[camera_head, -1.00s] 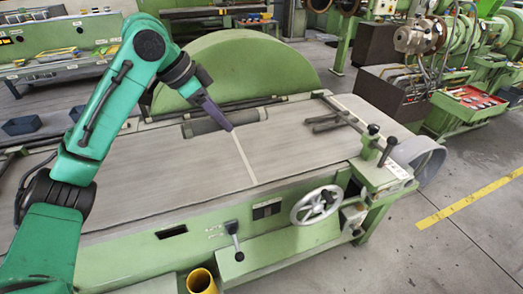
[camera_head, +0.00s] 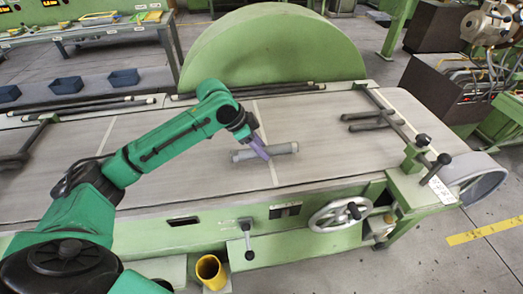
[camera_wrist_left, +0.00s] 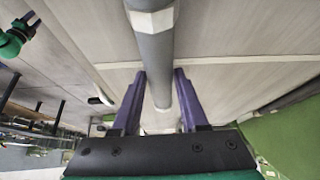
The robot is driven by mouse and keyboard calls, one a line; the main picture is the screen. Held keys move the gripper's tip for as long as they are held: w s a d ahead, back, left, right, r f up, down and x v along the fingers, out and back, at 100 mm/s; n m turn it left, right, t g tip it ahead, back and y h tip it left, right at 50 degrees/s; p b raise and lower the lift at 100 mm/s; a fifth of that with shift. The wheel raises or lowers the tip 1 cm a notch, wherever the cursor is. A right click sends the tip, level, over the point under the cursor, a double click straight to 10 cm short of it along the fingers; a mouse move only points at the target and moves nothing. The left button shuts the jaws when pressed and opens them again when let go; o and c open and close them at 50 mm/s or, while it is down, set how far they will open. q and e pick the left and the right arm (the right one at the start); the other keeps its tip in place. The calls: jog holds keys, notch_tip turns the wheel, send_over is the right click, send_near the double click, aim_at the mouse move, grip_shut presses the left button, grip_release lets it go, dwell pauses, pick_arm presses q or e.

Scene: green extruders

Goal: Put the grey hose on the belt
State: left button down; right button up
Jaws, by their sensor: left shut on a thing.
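The grey hose (camera_head: 284,149) is a short grey cylinder, lying crosswise at the white seam of the belt (camera_head: 190,160). I cannot tell if it touches the belt or is held just above it. My left gripper (camera_head: 263,152), with purple fingers, points down at the middle of the hose. In the left wrist view the hose (camera_wrist_left: 151,45), with a pale band, runs between the two fingers of the gripper (camera_wrist_left: 160,72), which is shut on it.
A big green disc housing (camera_head: 275,45) stands behind.

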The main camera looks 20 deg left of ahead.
pick_arm(q)
jog(key=shift+s+f, duration=0.15)
jog(key=shift+f, duration=0.7)
jog(key=shift+c, duration=2.1)
grip_release()
pick_arm(e)
jog(key=shift+s, duration=0.9)
pick_arm(q)
jog(key=b+v, duration=0.1)
jog(key=v, duration=1.1)
jog(key=shift+r, duration=0.1)
pick_arm(e)
jog(key=shift+w+d+f, duration=0.1)
jog(key=shift+w+f, duration=0.1)
jog(key=shift+f, duration=0.35)
